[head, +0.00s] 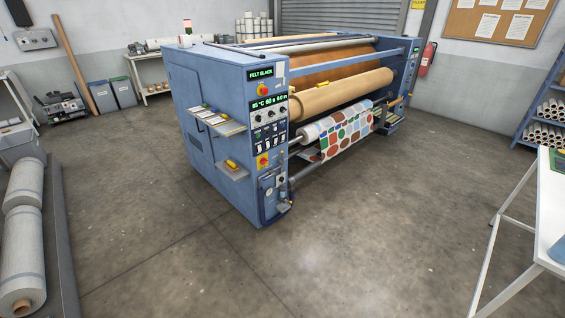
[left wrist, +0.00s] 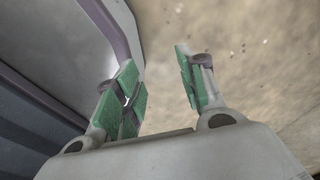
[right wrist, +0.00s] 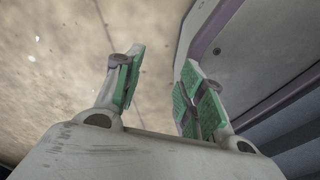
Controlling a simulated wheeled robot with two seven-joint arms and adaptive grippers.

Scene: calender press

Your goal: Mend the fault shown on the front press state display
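The blue calender press (head: 195,110) stands in the middle of the head view, one end panel facing me. Its upper green front display (head: 261,74) seems to read "FELT SLACK". A second green display (head: 268,105) below shows a temperature and other values, too small to read surely. Knobs and switches (head: 270,140) sit under it. A lower panel with small fittings (head: 270,185) is near the floor. A brown felt (head: 335,68) runs over the rollers. My left gripper (left wrist: 160,75) and right gripper (right wrist: 160,70) are open and empty, each over bare floor, outside the head view.
Two small shelves (head: 232,172) stick out from the press's side; the upper holds cards, the lower a yellow item. A white table (head: 545,210) stands right, fabric rolls (head: 25,225) lie left. A patterned roll (head: 340,130) sits in the press. The floor before me is clear.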

